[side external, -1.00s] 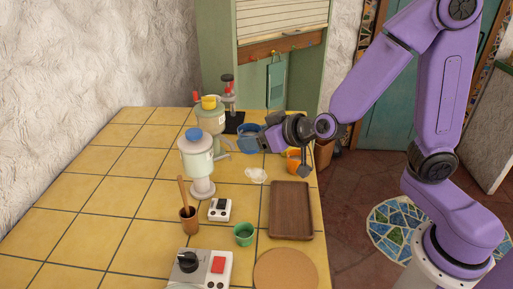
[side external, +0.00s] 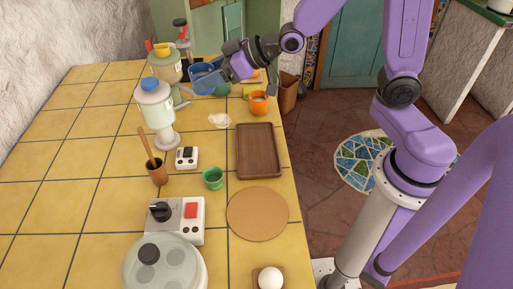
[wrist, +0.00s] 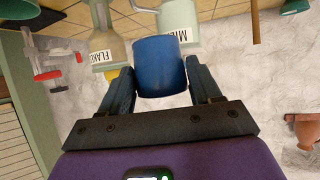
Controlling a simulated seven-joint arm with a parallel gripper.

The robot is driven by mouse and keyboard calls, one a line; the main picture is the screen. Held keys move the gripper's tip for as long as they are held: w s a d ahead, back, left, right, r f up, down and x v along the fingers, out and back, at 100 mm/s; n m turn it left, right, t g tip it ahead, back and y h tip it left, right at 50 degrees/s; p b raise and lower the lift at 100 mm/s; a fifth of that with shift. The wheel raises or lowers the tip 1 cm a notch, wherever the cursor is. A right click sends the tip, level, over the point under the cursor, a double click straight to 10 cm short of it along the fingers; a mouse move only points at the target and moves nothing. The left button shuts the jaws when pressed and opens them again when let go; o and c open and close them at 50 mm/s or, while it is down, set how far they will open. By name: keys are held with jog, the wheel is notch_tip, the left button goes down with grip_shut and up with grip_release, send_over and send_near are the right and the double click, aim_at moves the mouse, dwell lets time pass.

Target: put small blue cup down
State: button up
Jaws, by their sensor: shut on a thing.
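The small blue cup (wrist: 160,65) sits between the two fingers of my gripper (wrist: 160,82) in the wrist view, with a finger against each side. My gripper is shut on it. In the side external view my gripper (side external: 226,70) is at the far right part of the counter, with the blue cup (side external: 203,75) at its left. I cannot tell whether the cup's base touches the counter.
On the yellow tiled counter (side external: 95,150), a green bowl (side external: 222,89) and an orange cup (side external: 258,103) are near my gripper. Dispensers (side external: 157,112) stand to the left. A brown tray (side external: 258,152) lies nearer the camera. Bare tiles are at left.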

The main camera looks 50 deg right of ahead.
jog(key=s+d+f+n+g+y, duration=0.1)
jog(key=s+f+n+g+y, duration=0.3)
jog(key=s, duration=0.3)
jog(key=s+d+f+n+g+y, duration=0.1)
jog(key=s+f+n+g+y, duration=0.15)
jog(key=s+n+g, duration=0.45)
jog(key=shift+s+a+f+m+t+h, duration=0.15)
jog(key=shift+f+t, duration=0.2)
jog(key=shift+f, duration=0.95)
jog(key=shift+s+d+f+m+t+h, duration=0.15)
jog(key=shift+f+t, duration=0.15)
jog(key=shift+f, duration=1.05)
jog(key=shift+a+f+m+t+h, duration=0.15)
jog(key=shift+f+t, duration=0.2)
jog(key=shift+f, duration=0.95)
jog(key=shift+f, duration=0.15)
jog(key=o, duration=1.3)
jog(key=shift+c, duration=0.2)
